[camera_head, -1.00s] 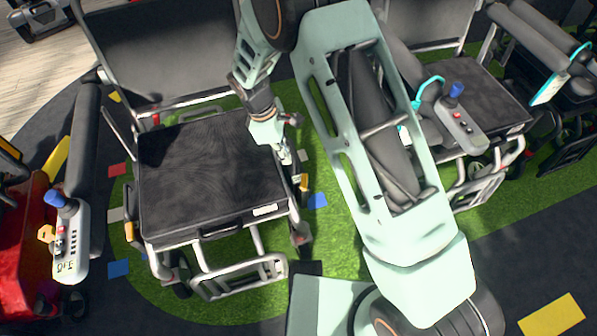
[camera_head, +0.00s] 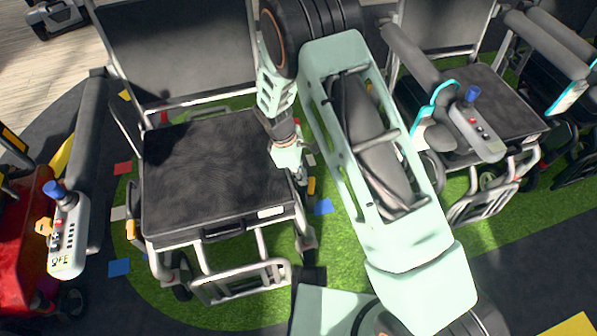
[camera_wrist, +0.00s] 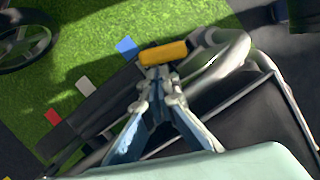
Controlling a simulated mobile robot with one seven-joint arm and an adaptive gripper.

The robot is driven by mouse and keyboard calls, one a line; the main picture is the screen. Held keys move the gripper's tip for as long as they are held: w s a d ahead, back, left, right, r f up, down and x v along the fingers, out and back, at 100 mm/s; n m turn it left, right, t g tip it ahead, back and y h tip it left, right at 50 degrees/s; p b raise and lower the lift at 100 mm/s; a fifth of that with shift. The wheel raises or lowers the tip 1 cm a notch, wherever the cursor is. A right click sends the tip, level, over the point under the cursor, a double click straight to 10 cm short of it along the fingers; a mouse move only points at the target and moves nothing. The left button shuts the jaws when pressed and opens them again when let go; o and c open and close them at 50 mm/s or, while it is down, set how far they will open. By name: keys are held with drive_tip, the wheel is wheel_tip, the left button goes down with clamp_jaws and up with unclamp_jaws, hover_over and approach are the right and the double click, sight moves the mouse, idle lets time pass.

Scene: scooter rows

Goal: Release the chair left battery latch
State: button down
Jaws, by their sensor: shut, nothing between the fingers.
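The near chair (camera_head: 215,172) has a black seat and a grey tubular frame. A yellow-orange latch (camera_head: 311,186) sits low by the seat's right edge in the head view. It shows as a yellow bar in the wrist view (camera_wrist: 163,53), directly beyond my fingertips. A similar orange piece (camera_head: 131,230) is on the chair's other side. My gripper (camera_wrist: 158,72) is shut and empty, with its tips at the latch's lower edge in the wrist view. I cannot tell whether they touch it. In the head view my gripper (camera_head: 301,178) is partly hidden by my wrist.
The chair's tubular frame (camera_wrist: 232,55) runs close to the right of my fingers in the wrist view. A second chair with a blue-knobbed control box (camera_head: 474,125) stands to the right. A red scooter (camera_head: 22,245) is at left. Green turf lies between the chairs.

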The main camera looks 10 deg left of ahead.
drive_tip(key=shift+f, duration=0.15)
drive_tip(key=m, duration=0.3)
drive_tip(key=shift+w+d+g, duration=0.2)
drive_tip(key=shift+d+g, duration=0.05)
drive_tip(key=shift+g, duration=0.05)
idle(0.4)
drive_tip(key=shift+s+a, duration=0.55)
drive_tip(key=shift+s, duration=0.05)
drive_tip(key=p+v, duration=0.3)
drive_tip(key=v, duration=0.1)
drive_tip(key=p+v, duration=0.3)
drive_tip(key=v, duration=0.2)
drive_tip(key=shift+s+d, duration=0.1)
drive_tip(key=shift+s, duration=0.15)
drive_tip(key=shift+a+r, duration=0.2)
drive_tip(key=shift+r, duration=0.3)
